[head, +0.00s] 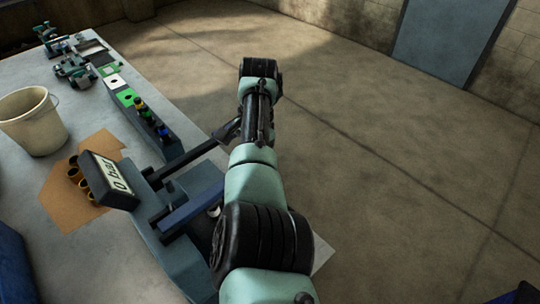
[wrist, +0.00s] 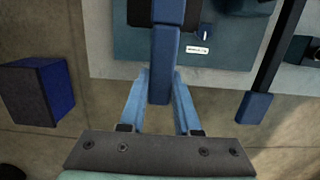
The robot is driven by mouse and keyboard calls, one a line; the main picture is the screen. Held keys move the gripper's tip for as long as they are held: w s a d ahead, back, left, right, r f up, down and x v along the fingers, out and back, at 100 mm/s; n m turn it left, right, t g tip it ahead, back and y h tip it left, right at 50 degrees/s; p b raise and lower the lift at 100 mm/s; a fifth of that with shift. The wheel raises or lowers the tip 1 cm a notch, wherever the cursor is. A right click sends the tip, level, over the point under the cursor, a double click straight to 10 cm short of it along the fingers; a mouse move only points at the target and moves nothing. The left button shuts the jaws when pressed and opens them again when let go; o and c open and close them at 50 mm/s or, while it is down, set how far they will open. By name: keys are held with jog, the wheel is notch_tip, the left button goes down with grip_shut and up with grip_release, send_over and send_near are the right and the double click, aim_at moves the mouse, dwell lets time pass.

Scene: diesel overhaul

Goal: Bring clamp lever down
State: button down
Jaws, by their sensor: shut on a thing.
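The clamp lever, a thick blue bar, shows in the wrist view (wrist: 161,70) between the two light-blue fingers of my gripper (wrist: 159,92). It comes from a dark mount at the top. My gripper is shut on it near its free end. In the head view the blue bar (head: 192,204) rises slightly from the bench device and runs right, behind my arm. My gripper is hidden there by my own arm. The device's gauge (head: 110,181) reads 0 bar.
A long black lever with a blue end (wrist: 255,107) lies right of my gripper in the wrist view. The grey bench (head: 80,245) holds a beige bucket (head: 30,121) and brass parts on brown card (head: 64,203). A blue box (wrist: 38,91) stands left. Open floor lies right.

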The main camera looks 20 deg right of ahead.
jog(key=shift+s+f, duration=0.15)
jog(key=shift+f, duration=0.25)
jog(key=c, duration=0.6)
grip_release()
jog(key=r+b, duration=0.1)
jog(key=r, duration=0.3)
jog(key=d+r+b, duration=0.1)
jog(key=r, duration=0.3)
jog(key=w+d+r+b, duration=0.1)
jog(key=r, duration=0.4)
jog(key=shift+f, duration=0.1)
